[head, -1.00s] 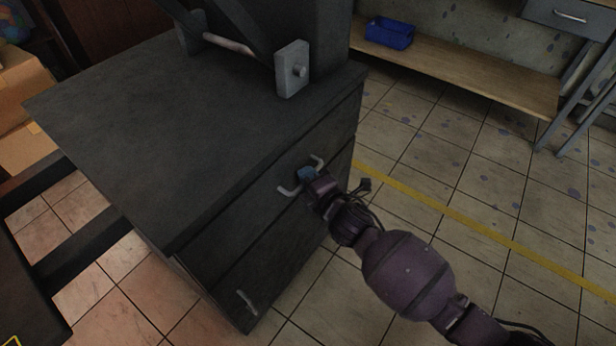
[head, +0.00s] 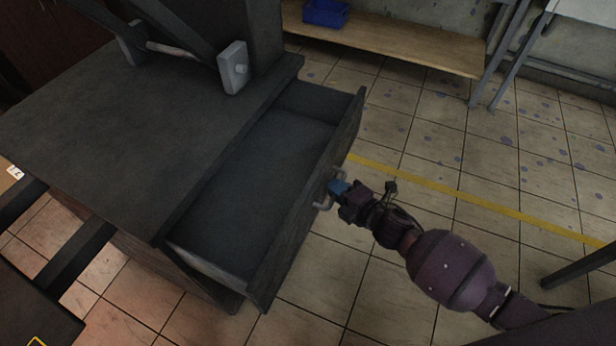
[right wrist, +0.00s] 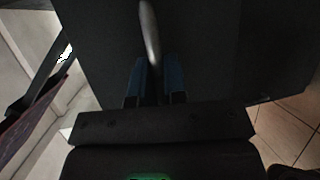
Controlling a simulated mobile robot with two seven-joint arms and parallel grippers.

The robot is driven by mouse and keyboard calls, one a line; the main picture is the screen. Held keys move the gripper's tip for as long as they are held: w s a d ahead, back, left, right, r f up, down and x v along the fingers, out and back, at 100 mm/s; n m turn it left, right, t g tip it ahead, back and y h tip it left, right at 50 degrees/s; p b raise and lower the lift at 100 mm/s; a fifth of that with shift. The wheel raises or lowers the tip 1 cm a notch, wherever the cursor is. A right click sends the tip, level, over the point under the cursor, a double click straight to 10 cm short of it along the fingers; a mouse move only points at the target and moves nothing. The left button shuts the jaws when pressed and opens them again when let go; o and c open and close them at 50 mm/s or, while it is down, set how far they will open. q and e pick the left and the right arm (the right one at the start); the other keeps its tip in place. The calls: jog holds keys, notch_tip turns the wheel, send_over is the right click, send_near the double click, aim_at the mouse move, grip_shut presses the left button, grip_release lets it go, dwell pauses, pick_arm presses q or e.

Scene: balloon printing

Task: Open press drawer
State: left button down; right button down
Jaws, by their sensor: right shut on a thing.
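The press drawer (head: 245,195) is the top drawer of the dark press cabinet (head: 110,140). It is pulled well out, and its inside looks empty. Its front panel (head: 300,235) carries a light metal handle (head: 322,205). My right gripper (head: 338,190) is at this handle, on the outer side of the front panel, and is shut on it. In the right wrist view, the handle (right wrist: 149,35) runs down between the two blue fingers (right wrist: 155,80). My left gripper is not in view.
A blue bin (head: 325,13) sits on a low wooden shelf (head: 400,40) at the back. Tiled floor (head: 390,290) with a yellow line (head: 480,208) lies free to the right of the drawer. A dark leg (head: 580,265) stands at the right edge.

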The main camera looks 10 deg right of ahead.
jog(key=s+d+p, duration=0.1)
jog(key=s+d, duration=0.3)
jog(key=d, duration=0.2)
jog(key=shift+s+d, duration=0.2)
jog(key=shift+s, duration=0.15)
jog(key=c, duration=1.2)
grip_release()
jog(key=p+v, duration=0.1)
jog(key=v, duration=0.9)
jog(key=shift+s+d+r, duration=0.1)
jog(key=shift+s+d, duration=0.15)
jog(key=shift+s, duration=0.05)
